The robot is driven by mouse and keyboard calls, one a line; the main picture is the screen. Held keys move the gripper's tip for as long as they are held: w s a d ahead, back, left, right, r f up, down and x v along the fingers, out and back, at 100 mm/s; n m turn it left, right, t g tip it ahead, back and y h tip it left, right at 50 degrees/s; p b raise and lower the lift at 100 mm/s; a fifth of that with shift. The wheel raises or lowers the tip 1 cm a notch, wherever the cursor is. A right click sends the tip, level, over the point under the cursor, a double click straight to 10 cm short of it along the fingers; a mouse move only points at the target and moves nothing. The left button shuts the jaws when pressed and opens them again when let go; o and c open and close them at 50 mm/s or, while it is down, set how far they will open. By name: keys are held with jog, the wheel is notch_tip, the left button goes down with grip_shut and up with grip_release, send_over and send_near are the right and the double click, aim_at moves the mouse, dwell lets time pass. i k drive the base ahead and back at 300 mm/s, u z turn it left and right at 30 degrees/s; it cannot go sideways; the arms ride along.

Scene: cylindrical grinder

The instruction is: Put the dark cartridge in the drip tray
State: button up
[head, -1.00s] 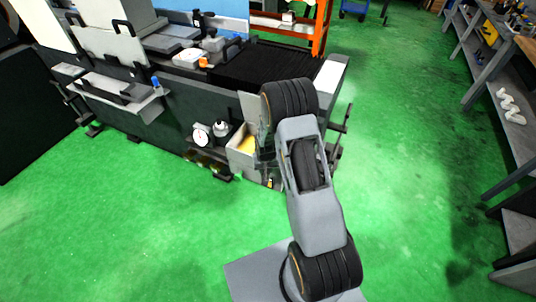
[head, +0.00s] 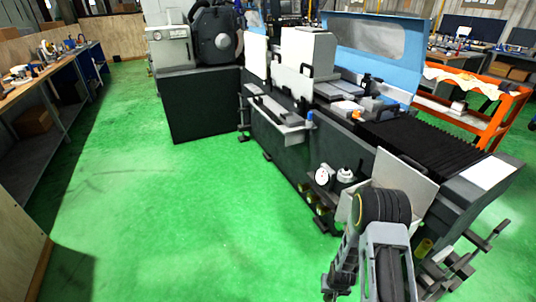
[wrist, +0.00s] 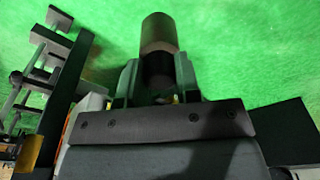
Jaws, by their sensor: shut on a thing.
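A dark brownish cylinder, the dark cartridge (wrist: 159,32), stands out between the two fingers of my gripper (wrist: 157,72) in the wrist view. The fingers are shut on its near part, and green floor lies behind its far end. In the head view my arm is at the lower right, and the cartridge cannot be made out there. A grey tray-like ledge (head: 279,118) on the front of the grinder looks like the drip tray. It is up and to the left of my arm, well apart from it. Its inside shows only in part.
The grinder (head: 275,150) runs across the middle to the right. Small gauges (head: 323,175) sit on a low shelf on its front. An orange cart (head: 480,118) is behind it. A long workbench (head: 45,90) stands at left. The green floor between is clear.

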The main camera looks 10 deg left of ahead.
aim_at(289, 119)
jog(key=u, duration=0.35)
jog(key=k, duration=0.85)
jog(key=u, duration=0.95)
jog(key=i, duration=1.6)
jog(key=u, duration=0.3)
jog(key=i, duration=2)
jog(key=z, duration=0.55)
jog(key=i, duration=1.3)
jog(key=z, duration=1)
